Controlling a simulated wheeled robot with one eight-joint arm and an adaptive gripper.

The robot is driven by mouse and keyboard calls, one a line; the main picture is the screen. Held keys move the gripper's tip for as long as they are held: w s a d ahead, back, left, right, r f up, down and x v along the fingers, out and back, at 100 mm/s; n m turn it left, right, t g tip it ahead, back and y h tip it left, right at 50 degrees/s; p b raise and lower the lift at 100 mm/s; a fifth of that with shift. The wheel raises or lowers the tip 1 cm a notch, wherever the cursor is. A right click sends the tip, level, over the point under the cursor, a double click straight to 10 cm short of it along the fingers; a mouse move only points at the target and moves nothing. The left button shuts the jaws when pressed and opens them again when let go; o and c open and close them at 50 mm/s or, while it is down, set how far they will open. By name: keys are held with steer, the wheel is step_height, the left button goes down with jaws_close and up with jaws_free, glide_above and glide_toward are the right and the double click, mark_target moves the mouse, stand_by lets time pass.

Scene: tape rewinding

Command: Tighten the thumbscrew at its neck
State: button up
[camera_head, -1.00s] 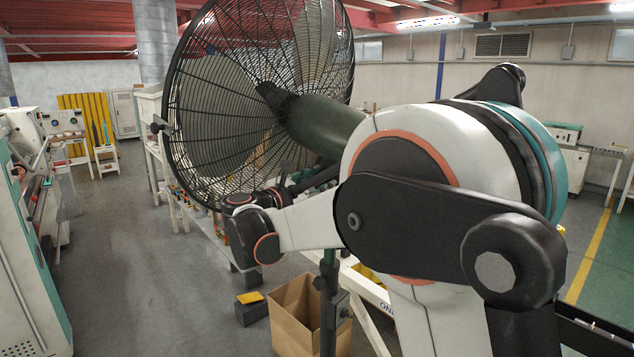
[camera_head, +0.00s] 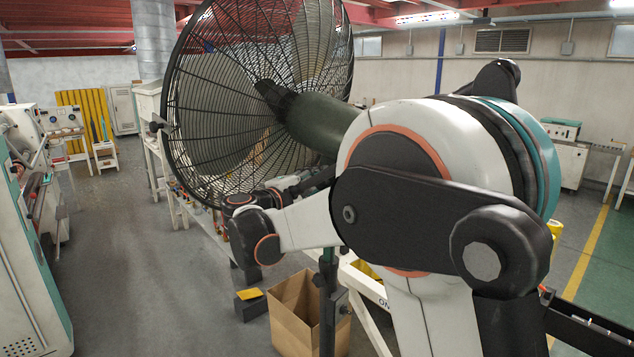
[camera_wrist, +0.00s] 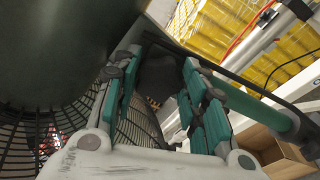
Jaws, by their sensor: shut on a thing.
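A large fan (camera_head: 225,110) with a black wire cage and a dark green motor housing (camera_head: 322,125) stands in the middle of the head view. Its stand pole (camera_head: 327,300) runs down in front of a cardboard box. In the wrist view, my gripper (camera_wrist: 160,72) has its teal-padded fingers on either side of a dark, rounded knob, the thumbscrew (camera_wrist: 158,80), and is shut on it. The fan's dark housing (camera_wrist: 60,40) fills the upper left there. In the head view, my arm hides most of the neck, and the thumbscrew cannot be made out.
An open cardboard box (camera_head: 292,318) and a dark block with a yellow top (camera_head: 250,301) lie on the floor. A machine (camera_head: 30,280) stands at the left edge. Floor between it and the fan is clear. Yellow stock (camera_wrist: 225,30) is close by in the wrist view.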

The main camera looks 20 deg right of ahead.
steer(key=shift+m, duration=0.5)
steer(key=o, duration=1.1)
steer(key=shift+c, duration=0.2)
steer(key=v, duration=1.2)
